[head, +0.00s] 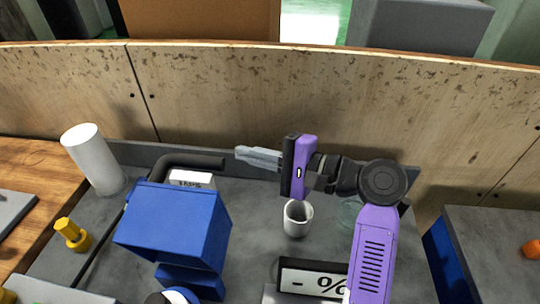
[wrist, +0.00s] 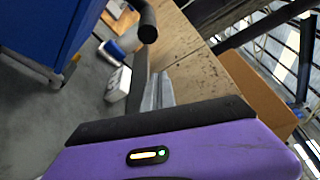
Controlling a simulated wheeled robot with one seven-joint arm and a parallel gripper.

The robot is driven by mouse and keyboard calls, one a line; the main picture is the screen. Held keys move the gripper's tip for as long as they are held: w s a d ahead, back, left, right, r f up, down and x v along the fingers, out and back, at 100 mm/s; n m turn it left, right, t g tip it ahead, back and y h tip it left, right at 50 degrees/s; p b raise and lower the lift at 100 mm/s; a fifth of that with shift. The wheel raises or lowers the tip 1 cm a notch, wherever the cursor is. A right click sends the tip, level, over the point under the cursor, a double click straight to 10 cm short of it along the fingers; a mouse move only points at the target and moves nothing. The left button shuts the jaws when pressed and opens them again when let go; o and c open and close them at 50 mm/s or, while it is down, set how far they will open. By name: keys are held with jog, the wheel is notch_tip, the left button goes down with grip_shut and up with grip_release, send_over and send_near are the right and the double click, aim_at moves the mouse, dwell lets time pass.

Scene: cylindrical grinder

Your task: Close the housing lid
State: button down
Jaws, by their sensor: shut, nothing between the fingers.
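The blue housing (head: 172,228) of the grinder stands at the left-centre of the grey bench in the head view. Its large blue face is tilted, and I cannot tell where lid and body divide. It also shows at the upper left of the wrist view (wrist: 45,28). My gripper (head: 240,153) is shut and empty, pointing left above the bench, to the right of the housing and apart from it. Its closed fingers (wrist: 158,90) show in the wrist view. A black bent pipe (head: 190,162) lies behind the housing, left of my fingertips.
A white labelled box (head: 192,180) sits behind the housing. A white cup (head: 297,218) stands below my gripper. A display (head: 312,281) is at the front. A white cylinder (head: 93,160) and yellow knob (head: 72,234) are at left. A wooden wall (head: 215,100) runs behind.

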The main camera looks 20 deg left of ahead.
jog(key=s, duration=0.1)
jog(key=s+r+p, duration=0.1)
jog(key=s, duration=0.1)
jog(key=shift+s+a+r, duration=0.2)
jog(key=shift+s, duration=0.05)
dwell(0.4)
